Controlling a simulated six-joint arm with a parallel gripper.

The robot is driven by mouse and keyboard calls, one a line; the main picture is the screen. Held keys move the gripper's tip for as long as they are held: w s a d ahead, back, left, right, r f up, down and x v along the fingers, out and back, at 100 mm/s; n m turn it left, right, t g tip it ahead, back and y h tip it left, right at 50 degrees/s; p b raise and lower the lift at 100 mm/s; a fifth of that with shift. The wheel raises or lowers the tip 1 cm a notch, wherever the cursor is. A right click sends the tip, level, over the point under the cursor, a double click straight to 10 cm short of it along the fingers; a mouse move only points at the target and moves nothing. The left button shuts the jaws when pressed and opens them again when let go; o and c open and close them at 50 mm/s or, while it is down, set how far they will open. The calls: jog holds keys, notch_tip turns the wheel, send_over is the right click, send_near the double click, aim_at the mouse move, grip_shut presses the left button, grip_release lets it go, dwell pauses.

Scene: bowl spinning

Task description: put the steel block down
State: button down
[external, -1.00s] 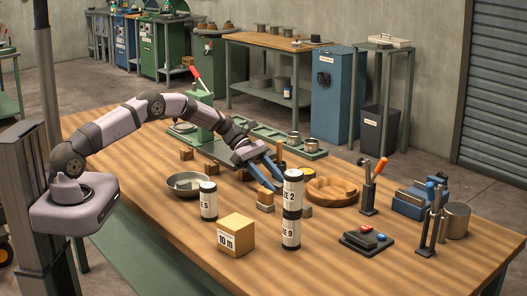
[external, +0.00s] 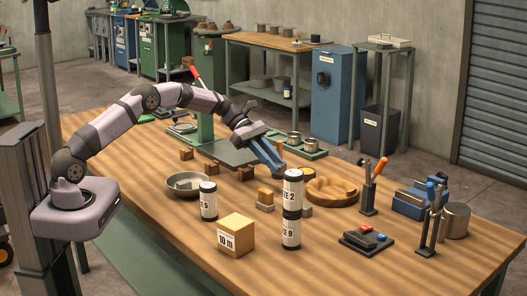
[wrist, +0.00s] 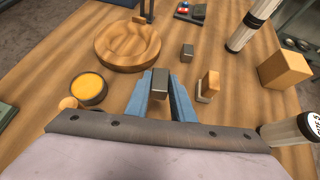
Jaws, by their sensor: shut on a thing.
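My gripper (external: 279,168) has blue fingers and hangs above the wooden table, behind the tall stack of labelled cans. In the wrist view, my gripper (wrist: 161,95) is shut on a small grey steel block (wrist: 159,83), which sits between the blue fingers. The held block cannot be made out clearly in the external view. Another grey block (wrist: 187,52) stands on the table beyond the fingertips; in the external view it is partly hidden behind the cans (external: 308,211). A wooden block (wrist: 212,82) rests on a grey base to the right of the fingers.
The stacked cans (external: 291,210), another can (external: 208,203), a cardboard box (external: 236,235) and a metal bowl (external: 186,184) stand nearby. A round wooden tray (wrist: 128,47) and a yellow-topped round container (wrist: 88,88) lie left in the wrist view. Bare tabletop shows between them.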

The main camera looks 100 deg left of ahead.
jog(key=shift+r, duration=1.75)
jog(key=s+a+r+n+t+y+p, duration=0.1)
jog(key=s+a+r+n+y+p, duration=0.15)
jog(key=s+a+r, duration=0.4)
jog(key=s+a+r+n+t+y+p, duration=0.1)
jog(key=s+a+r+n+p, duration=0.2)
jog(key=s+a, duration=0.55)
jog(key=s+p, duration=0.2)
jog(key=s, duration=0.6)
jog(key=s+d+f+m+g+h, duration=0.1)
jog(key=s+d+f+m+h, duration=0.1)
jog(key=d, duration=0.4)
jog(key=s+d+f+m+g+h, duration=0.2)
jog(key=s+d+m+h, duration=0.1)
jog(key=d, duration=0.4)
jog(key=s+m, duration=0.1)
jog(key=m, duration=0.1)
jog(key=shift+m, duration=0.35)
